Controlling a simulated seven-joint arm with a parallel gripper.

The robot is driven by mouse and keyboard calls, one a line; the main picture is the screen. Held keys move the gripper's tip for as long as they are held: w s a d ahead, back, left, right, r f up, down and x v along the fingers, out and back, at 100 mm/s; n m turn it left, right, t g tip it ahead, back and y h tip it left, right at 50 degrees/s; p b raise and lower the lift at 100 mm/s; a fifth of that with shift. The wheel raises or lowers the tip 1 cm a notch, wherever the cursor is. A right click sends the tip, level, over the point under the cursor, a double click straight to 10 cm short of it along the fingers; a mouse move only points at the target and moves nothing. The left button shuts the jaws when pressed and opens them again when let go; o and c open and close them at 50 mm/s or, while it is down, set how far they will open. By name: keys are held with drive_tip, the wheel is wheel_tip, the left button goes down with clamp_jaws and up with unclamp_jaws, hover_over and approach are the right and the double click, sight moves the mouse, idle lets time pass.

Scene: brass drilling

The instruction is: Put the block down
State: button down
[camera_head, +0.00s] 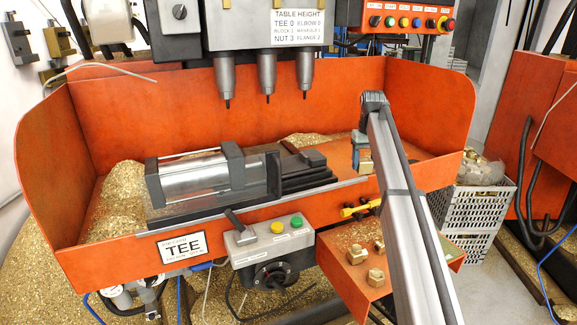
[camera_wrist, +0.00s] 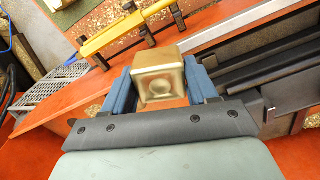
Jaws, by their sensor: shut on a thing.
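My gripper (camera_wrist: 162,90) has two blue fingers shut on a brass block (camera_wrist: 160,78), a square-faced piece with a round hollow in its face, in the wrist view. In the head view my gripper (camera_head: 363,160) is at the right part of the orange machine tray (camera_head: 330,85), to the right of the clamping fixture. The block is mostly hidden there behind my arm and fingers. I cannot tell whether its underside touches a surface.
The dark vise and cylinder (camera_head: 195,172) stand left of my gripper. Three drill spindles (camera_head: 267,75) hang above. An orange shelf (camera_head: 345,275) with several brass fittings juts out at the front.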

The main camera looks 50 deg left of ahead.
drive_tip(key=s+a+r+n, duration=0.15)
drive_tip(key=s+a, duration=0.25)
drive_tip(key=a, duration=0.4)
drive_tip(key=s+a+r+n, duration=0.1)
drive_tip(key=s+a+r, duration=0.25)
drive_tip(key=a, duration=0.45)
drive_tip(key=s+a+r+n, duration=0.1)
drive_tip(key=s+a+r, duration=0.1)
drive_tip(key=s+a, duration=0.45)
drive_tip(key=shift+w+a+f, duration=0.25)
drive_tip(key=shift+f, duration=1.25)
drive_tip(key=shift+w+a+f, duration=0.2)
drive_tip(key=shift+w+f, duration=0.1)
drive_tip(key=shift+f, duration=1.2)
drive_tip(key=shift+w+a+f, duration=0.25)
drive_tip(key=shift+f, duration=1.25)
drive_tip(key=shift+f, duration=0.15)
drive_tip(key=shift+c, duration=1.6)
unclamp_jaws()
wheel_tip(320, 180, up, 12)
